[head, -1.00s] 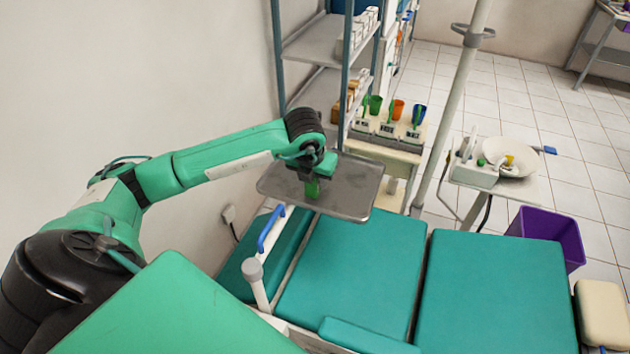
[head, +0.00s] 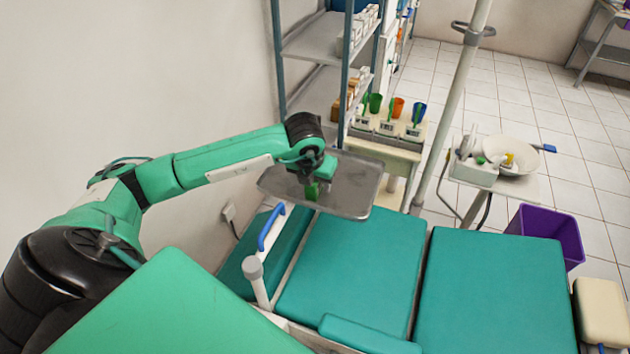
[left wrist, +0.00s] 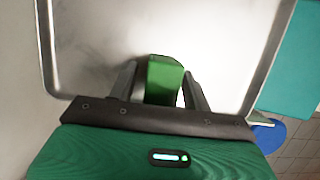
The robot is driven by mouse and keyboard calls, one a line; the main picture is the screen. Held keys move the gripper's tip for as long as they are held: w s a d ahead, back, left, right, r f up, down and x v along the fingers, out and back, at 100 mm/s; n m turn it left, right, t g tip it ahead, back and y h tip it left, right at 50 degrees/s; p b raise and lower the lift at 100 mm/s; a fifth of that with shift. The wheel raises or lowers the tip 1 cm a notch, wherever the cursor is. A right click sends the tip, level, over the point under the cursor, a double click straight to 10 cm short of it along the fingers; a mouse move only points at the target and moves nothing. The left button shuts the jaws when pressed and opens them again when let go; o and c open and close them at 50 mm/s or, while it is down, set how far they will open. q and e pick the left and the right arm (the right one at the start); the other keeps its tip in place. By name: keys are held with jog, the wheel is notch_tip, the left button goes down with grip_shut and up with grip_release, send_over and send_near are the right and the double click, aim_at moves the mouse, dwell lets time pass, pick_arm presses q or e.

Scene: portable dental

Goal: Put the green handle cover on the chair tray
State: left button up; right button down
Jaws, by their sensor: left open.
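The green handle cover (head: 312,191) is at the metal chair tray (head: 350,190), near the tray's front left part. In the left wrist view the cover (left wrist: 164,80) stands between the two fingers, against the bare grey surface of the tray (left wrist: 90,40). My left gripper (head: 313,184) is open around the cover, with a narrow gap showing beside the fingers in the left wrist view (left wrist: 160,88). The cover's lower end looks to rest on the tray, but the contact is partly hidden. My right gripper is not in view.
A cart with coloured cups (head: 388,125) and a shelf rack (head: 325,60) stand behind. A white basin (head: 512,153) and purple bin (head: 548,230) are to the right.

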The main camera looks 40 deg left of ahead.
pick_arm(q)
jog(key=b+v, duration=0.2)
jog(key=v, duration=0.9)
jog(key=shift+r, duration=0.35)
jog(key=shift+s, duration=0.2)
